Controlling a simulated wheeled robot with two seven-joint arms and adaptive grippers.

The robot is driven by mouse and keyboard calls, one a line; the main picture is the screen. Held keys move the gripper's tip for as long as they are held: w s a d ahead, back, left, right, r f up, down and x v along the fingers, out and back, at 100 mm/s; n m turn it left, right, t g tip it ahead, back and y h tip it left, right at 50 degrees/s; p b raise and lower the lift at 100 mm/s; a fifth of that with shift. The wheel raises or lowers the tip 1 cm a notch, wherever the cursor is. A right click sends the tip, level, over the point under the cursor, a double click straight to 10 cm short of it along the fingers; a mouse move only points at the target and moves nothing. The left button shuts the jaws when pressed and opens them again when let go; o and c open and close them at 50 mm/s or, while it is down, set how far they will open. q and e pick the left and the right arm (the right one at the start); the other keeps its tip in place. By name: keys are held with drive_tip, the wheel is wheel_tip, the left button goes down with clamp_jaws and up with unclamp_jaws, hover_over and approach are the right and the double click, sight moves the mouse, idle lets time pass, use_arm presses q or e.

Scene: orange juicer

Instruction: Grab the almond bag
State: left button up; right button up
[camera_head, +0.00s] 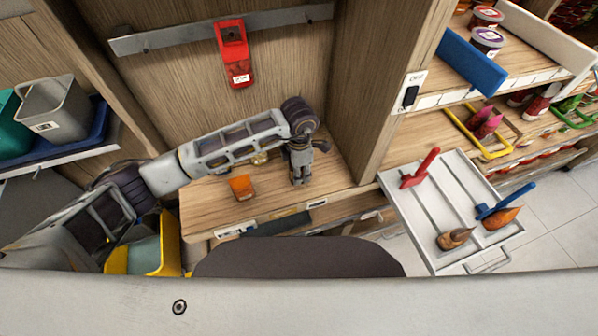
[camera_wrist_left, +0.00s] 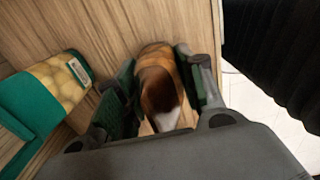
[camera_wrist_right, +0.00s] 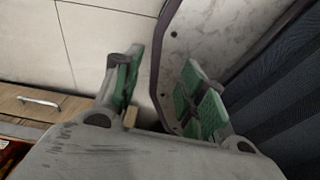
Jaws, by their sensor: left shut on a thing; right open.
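My left gripper (camera_head: 300,172) points down onto the wooden table in the head view. In the left wrist view, its green-padded fingers (camera_wrist_left: 156,60) are shut on a brown bag-like thing (camera_wrist_left: 160,88) with a whitish lower part. No lettering that names it as almonds can be read. The gripper hides this thing in the head view. A green and yellow package (camera_wrist_left: 62,85) with round yellow shapes lies to its left in the left wrist view. My right gripper (camera_wrist_right: 160,65) is open and empty in the right wrist view, and out of the head view.
A small orange item (camera_head: 241,187) stands on the table (camera_head: 212,212), left of my left gripper. A red item (camera_head: 233,55) hangs on the wall rail. A yellow bin (camera_head: 168,245) is below my left arm.

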use_arm(q)
wheel_tip(320, 180, up, 8)
drive_tip(key=shift+f+b, duration=0.1)
drive_tip(key=shift+b, duration=0.45)
drive_tip(key=shift+r, duration=0.65)
use_arm(e)
drive_tip(key=shift+w+d+f, duration=0.2)
drive_tip(key=shift+d+f, duration=0.45)
drive_tip(key=shift+d, duration=0.15)
drive_tip(key=shift+a, duration=0.1)
use_arm(q)
drive_tip(key=shift+s+f, duration=0.1)
use_arm(e)
drive_tip(key=shift+a, duration=0.65)
